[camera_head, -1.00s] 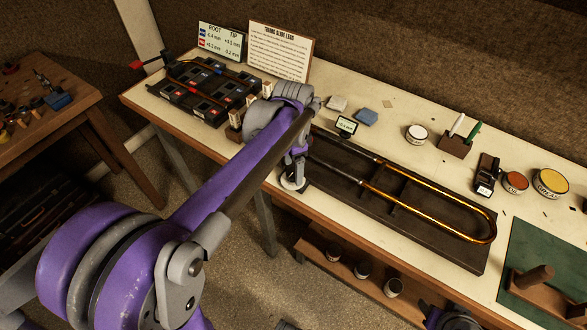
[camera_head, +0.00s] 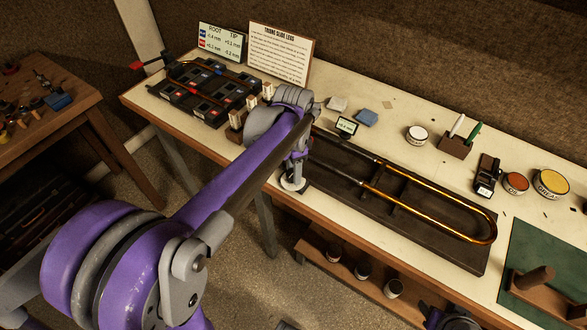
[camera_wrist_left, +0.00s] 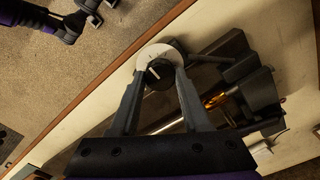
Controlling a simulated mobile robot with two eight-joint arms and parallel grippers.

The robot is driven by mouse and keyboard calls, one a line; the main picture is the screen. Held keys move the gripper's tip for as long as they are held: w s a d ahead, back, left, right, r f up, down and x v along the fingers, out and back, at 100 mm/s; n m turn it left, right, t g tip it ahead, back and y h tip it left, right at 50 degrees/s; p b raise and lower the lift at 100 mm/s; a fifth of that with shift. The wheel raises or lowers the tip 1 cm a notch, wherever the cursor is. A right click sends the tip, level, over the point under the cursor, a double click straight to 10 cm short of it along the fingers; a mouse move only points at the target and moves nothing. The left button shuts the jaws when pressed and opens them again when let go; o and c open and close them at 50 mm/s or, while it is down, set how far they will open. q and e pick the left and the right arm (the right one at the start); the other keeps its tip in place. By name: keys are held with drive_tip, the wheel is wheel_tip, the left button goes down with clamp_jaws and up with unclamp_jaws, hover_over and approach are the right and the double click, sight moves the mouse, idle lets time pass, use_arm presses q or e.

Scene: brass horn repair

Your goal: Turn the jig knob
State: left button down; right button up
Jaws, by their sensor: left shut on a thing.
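The jig (camera_head: 400,228) is a long dark base on the bench's front part, with a U-shaped brass slide (camera_head: 440,205) lying along it. At its left end is the jig knob, a round black knob (camera_wrist_left: 158,75) with a white pointer line, on a pale disc (camera_wrist_left: 153,53) in the left wrist view. My left gripper (camera_head: 293,178) points down at this end; in its wrist view (camera_wrist_left: 160,80) the two fingers are shut on the knob's sides. In the head view the arm and fingers mostly hide the knob. My right gripper (camera_wrist_left: 98,10) shows only partly, away from the bench.
A small readout (camera_head: 347,125) stands behind the jig. A display board (camera_head: 220,41) and an instruction card (camera_head: 280,51) stand at the back left, near a dark rack (camera_head: 205,90). Jars, a pen block (camera_head: 456,146) and a green mat (camera_head: 545,260) occupy the right.

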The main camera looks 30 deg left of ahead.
use_arm(q)
drive_tip(key=shift+n, duration=0.3)
drive_tip(key=n, duration=0.5)
drive_tip(key=shift+n, duration=0.3)
drive_tip(key=n, duration=1.1)
drive_tip(key=shift+a+n+b, duration=0.1)
drive_tip(key=shift+n+b, duration=0.2)
drive_tip(key=shift+n, duration=0.1)
drive_tip(key=n, duration=0.5)
drive_tip(key=shift+n, duration=0.3)
drive_tip(key=shift+c, duration=1.9)
unclamp_jaws()
drive_tip(key=shift+r, duration=0.15)
